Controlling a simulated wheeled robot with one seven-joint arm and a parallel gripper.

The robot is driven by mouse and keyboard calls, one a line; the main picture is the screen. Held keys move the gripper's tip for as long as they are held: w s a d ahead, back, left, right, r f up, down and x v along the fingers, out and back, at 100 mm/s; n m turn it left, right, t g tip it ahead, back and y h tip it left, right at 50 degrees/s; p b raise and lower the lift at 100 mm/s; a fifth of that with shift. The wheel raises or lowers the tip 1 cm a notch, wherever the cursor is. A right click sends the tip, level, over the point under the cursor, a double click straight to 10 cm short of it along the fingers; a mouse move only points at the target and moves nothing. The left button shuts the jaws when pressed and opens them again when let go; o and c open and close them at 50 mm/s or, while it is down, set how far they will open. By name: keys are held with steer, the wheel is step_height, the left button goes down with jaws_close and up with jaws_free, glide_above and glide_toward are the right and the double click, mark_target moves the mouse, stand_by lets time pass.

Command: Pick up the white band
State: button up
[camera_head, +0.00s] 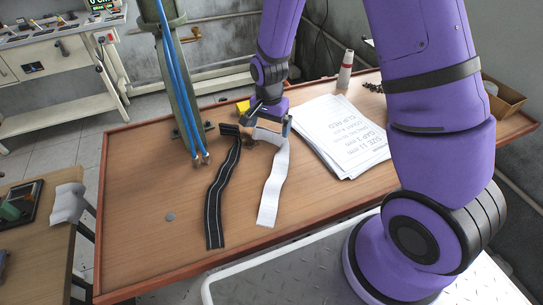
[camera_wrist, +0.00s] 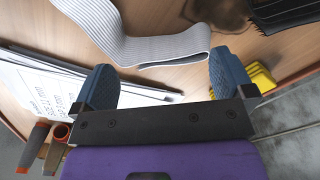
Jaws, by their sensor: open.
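The white band (camera_head: 272,185) lies lengthwise on the wooden table, its far end bent over to the left under my gripper (camera_head: 268,115). In the wrist view the ribbed white band (camera_wrist: 110,25) curves in from the upper left, and its folded end lies between and just beyond the two blue fingertips of my gripper (camera_wrist: 162,60). The fingers are wide apart and nothing is held. In the head view my gripper partly hides the band's far end.
A black band (camera_head: 221,190) with pale lines lies left of the white band. A stack of printed sheets (camera_head: 345,140) lies to the right. A yellow object (camera_head: 243,107) is beside my gripper. A green post with blue hoses (camera_head: 180,85) stands at the left. The table front is mostly clear.

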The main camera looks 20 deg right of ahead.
mark_target(268, 134)
steer(key=shift+w+a+f, duration=0.15)
steer(key=shift+f, duration=2.25)
steer(key=c, duration=0.8)
